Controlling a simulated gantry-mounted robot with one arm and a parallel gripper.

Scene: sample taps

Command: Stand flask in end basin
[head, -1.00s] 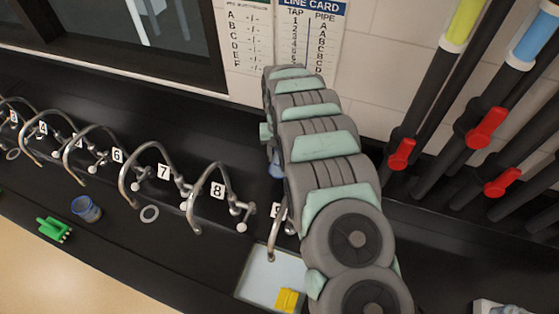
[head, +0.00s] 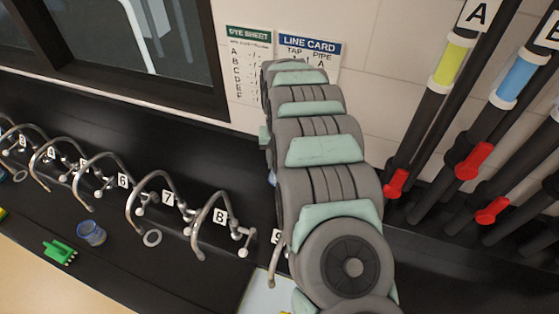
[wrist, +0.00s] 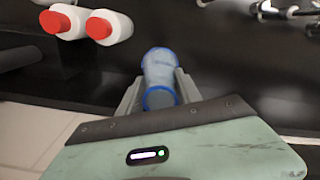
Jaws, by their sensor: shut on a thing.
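My gripper (wrist: 158,90) is shut on a clear flask with blue rims (wrist: 160,70), seen in the wrist view. The flask is between the two fingers, over dark surroundings. In the head view my arm hides the gripper; a small blue patch beside the arm may be part of the flask, but I cannot tell.
A row of curved numbered taps (head: 168,200) runs along the black bench. Dark pipes with red valve handles (head: 473,160) stand at right.

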